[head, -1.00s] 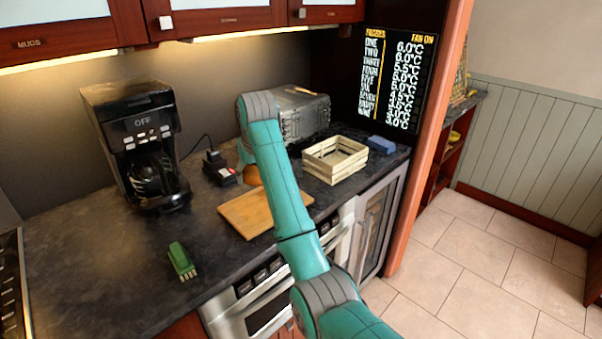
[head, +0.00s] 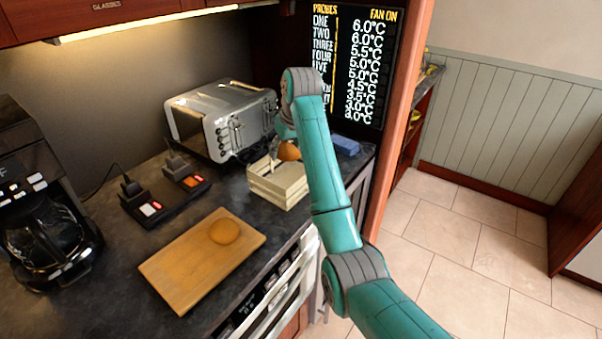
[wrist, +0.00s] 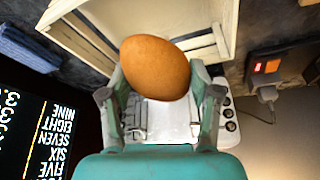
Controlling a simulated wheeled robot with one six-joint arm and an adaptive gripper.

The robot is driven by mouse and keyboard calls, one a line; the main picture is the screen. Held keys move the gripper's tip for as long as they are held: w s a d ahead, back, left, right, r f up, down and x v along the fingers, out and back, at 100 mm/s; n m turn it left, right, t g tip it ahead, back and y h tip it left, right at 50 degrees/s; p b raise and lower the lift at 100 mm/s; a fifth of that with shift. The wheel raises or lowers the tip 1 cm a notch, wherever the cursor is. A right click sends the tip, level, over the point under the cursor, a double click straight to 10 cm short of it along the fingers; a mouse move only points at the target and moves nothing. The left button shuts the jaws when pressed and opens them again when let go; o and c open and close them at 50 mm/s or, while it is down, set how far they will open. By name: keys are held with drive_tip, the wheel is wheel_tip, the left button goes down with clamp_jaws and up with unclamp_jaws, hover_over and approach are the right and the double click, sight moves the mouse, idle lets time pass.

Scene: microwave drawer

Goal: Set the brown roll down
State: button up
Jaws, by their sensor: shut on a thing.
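My gripper (wrist: 158,88) is shut on a brown roll (wrist: 155,67), with a finger on each side of it. In the head view this roll (head: 289,151) shows partly beside my arm, at the pale wooden crate (head: 278,190). In the wrist view the crate (wrist: 85,40) lies behind the roll, which appears held over its opening. The head view does not show clearly how high the roll is above the crate floor.
A silver toaster (head: 222,118) stands behind the crate. A blue block (head: 345,145) lies to its right. A black device with plugs (head: 160,203) and a coffee maker (head: 40,220) are to the left. Dark counter is bare between board and crate.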

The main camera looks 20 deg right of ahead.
sight(285, 182)
drive_tip(key=shift+d+f, duration=0.15)
drive_tip(key=shift+f, duration=0.3)
wheel_tip(285, 182, down, 5)
drive_tip(key=shift+d, duration=0.1)
drive_tip(key=shift+f, duration=2)
drive_tip(key=shift+f, duration=0.15)
drive_tip(key=o, duration=1.1)
drive_tip(key=shift+o, duration=0.2)
